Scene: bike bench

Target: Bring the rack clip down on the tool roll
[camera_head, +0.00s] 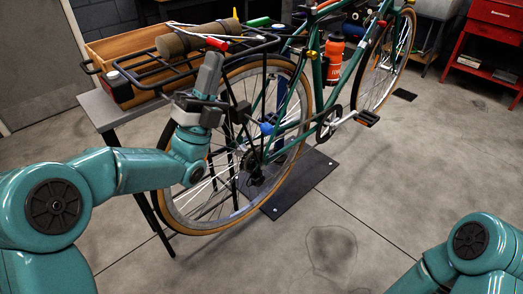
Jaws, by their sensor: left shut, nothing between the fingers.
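The tool roll (188,40) is an olive-brown cylinder lying across the black rear rack (150,77) of the green bicycle. A red-tipped piece, which looks like the rack clip's grip (217,44), shows at the right end of the roll. I cannot tell whether the clip touches the roll. My left gripper (211,60) is shut and empty, pointing up, with its fingertips just below the red tip in the picture. Whether they touch it is unclear. The gripper hides part of the rack and wheel. My right arm shows at the lower right, but its gripper is out of view.
A wooden box (115,48) sits on the grey bench (97,110) behind the rack. The bicycle's rear wheel (250,190) stands by a dark floor plate (300,185). An orange bottle (334,60) is on the frame. A red cabinet (495,45) stands far right. The front floor is clear.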

